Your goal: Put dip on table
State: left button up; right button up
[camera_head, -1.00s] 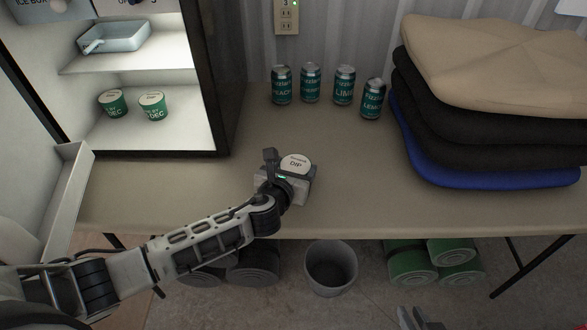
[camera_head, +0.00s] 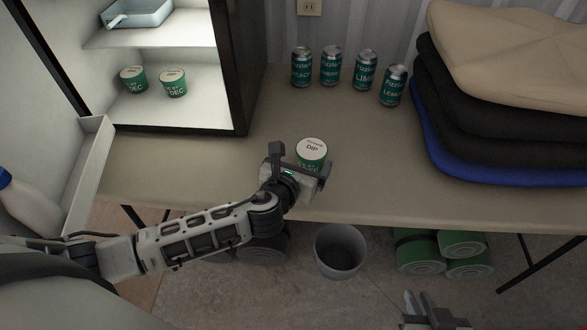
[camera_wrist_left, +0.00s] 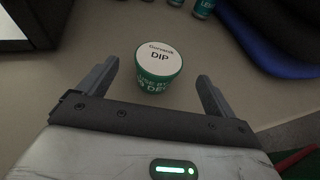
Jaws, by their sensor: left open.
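A green dip tub with a white lid marked DIP (camera_head: 312,149) stands upright on the table (camera_head: 370,190), near its front edge. It also shows in the left wrist view (camera_wrist_left: 158,66). My left gripper (camera_head: 301,160) is open, with one finger on either side just in front of the tub. In the wrist view there are gaps between the fingers and the tub. My right gripper (camera_head: 428,308) shows only in part at the bottom edge of the head view, away from the table; its opening is unclear.
An open fridge (camera_head: 120,118) at the left holds two more green tubs (camera_head: 172,83) and a tray (camera_head: 137,14). Several cans (camera_head: 331,66) stand at the back. Folded cloths (camera_head: 490,110) are stacked at the right. A bin (camera_head: 340,250) and green rolls (camera_head: 462,245) are below.

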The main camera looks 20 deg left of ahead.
pick_arm(q)
jog(key=s+f+n+g+h, duration=0.1)
jog(key=s+f+n, duration=0.2)
jog(key=s+n, duration=0.6)
jog(key=s+f+n+g+h, duration=0.1)
jog(key=s+n, duration=0.9)
jog(key=n, duration=1.4)
jog(key=shift+s+d+f+n+g+h, duration=0.2)
jog(key=shift+d+f+n+g+h, duration=0.15)
jog(key=shift+f+g, duration=0.5)
